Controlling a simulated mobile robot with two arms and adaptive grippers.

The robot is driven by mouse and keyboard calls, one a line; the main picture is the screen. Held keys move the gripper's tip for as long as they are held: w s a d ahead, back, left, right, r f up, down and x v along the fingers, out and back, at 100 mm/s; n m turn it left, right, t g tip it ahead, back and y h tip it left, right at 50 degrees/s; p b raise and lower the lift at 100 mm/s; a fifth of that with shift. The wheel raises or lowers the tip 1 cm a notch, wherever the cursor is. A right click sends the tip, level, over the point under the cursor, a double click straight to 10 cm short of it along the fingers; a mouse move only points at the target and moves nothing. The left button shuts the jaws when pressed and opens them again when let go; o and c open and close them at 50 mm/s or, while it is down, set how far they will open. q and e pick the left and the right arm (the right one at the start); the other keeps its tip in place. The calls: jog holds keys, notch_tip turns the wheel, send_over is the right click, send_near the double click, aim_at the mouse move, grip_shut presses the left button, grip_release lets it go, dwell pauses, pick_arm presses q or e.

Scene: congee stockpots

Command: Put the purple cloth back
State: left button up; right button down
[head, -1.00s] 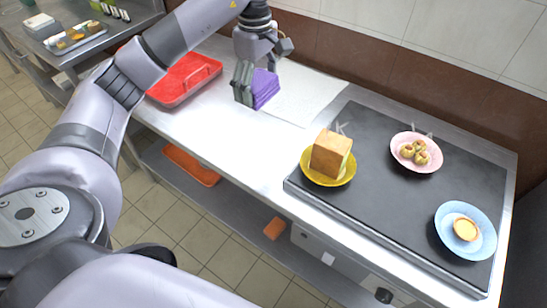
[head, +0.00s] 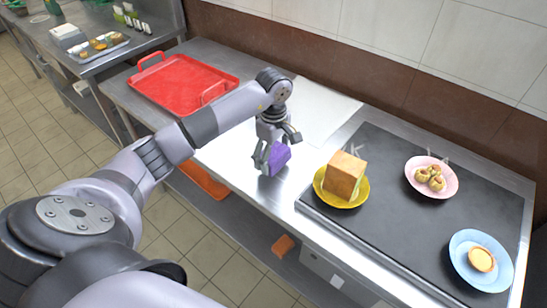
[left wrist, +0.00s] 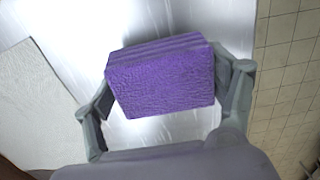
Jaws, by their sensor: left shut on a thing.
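The purple cloth (head: 279,157) is a folded, layered block. My left gripper (head: 272,158) is shut on it, with the fingers on either side. In the left wrist view the cloth (left wrist: 162,80) sits between the two fingers of the left gripper (left wrist: 165,95). The cloth is over the steel counter (head: 232,162), in front of a pale flat sheet (head: 325,108). I cannot tell whether it touches the counter. My right gripper is not in view.
A red tray (head: 185,84) lies on the counter at the left. At the right, a dark griddle plate (head: 395,190) bears a yellow plate (head: 342,199) with a bread block (head: 344,175), a pink plate (head: 447,189) and a blue plate (head: 464,262). Bare counter lies around the cloth.

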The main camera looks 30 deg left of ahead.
pick_arm(q)
notch_tip(320, 180, down, 2)
jog(key=shift+f, duration=0.2)
jog(key=o, duration=1)
jog(key=shift+o, duration=0.5)
jog(key=shift+r, duration=0.1)
jog(key=shift+r, duration=0.1)
